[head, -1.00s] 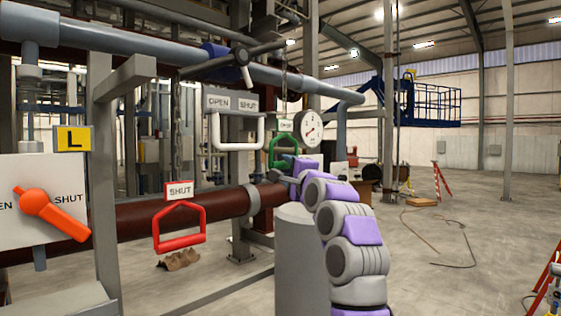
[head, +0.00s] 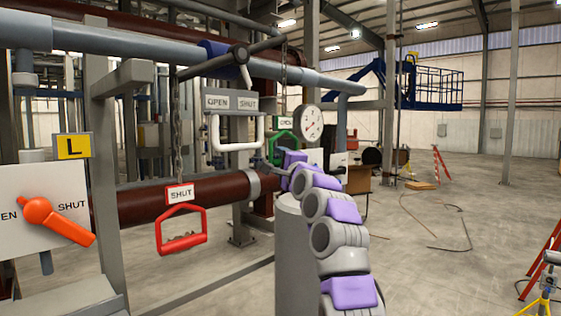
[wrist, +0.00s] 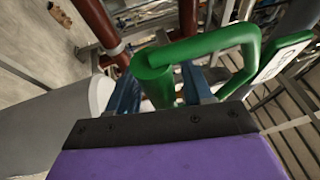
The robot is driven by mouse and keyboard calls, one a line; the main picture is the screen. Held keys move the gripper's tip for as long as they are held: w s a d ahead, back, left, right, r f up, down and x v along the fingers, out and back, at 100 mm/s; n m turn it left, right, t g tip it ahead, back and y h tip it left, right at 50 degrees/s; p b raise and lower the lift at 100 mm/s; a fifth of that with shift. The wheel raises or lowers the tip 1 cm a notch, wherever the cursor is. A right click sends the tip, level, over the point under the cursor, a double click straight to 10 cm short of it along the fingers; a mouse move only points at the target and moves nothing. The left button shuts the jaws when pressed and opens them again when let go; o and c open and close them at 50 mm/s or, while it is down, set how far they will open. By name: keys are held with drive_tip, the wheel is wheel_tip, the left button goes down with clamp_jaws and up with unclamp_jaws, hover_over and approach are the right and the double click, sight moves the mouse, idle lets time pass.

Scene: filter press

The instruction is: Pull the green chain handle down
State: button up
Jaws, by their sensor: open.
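The green chain handle (head: 284,139) hangs below its sign, just past the end of my arm in the head view. The fingers are dark blue, apart and on either side of that bar. I cannot tell whether either finger touches it. In the head view my gripper (head: 279,158) is small and partly hidden by my purple and grey arm.
A red handle (head: 181,240) marked SHUT hangs at left on a chain. A white handle (head: 236,145) hangs under the OPEN/SHUT plate. A round gauge (head: 309,123) is right of the green handle. A grey cylinder (head: 295,255) stands beside my arm. The floor at right is mostly clear.

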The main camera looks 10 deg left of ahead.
drive_tip(key=shift+c, duration=0.5)
clamp_jaws()
drive_tip(key=shift+f, duration=0.1)
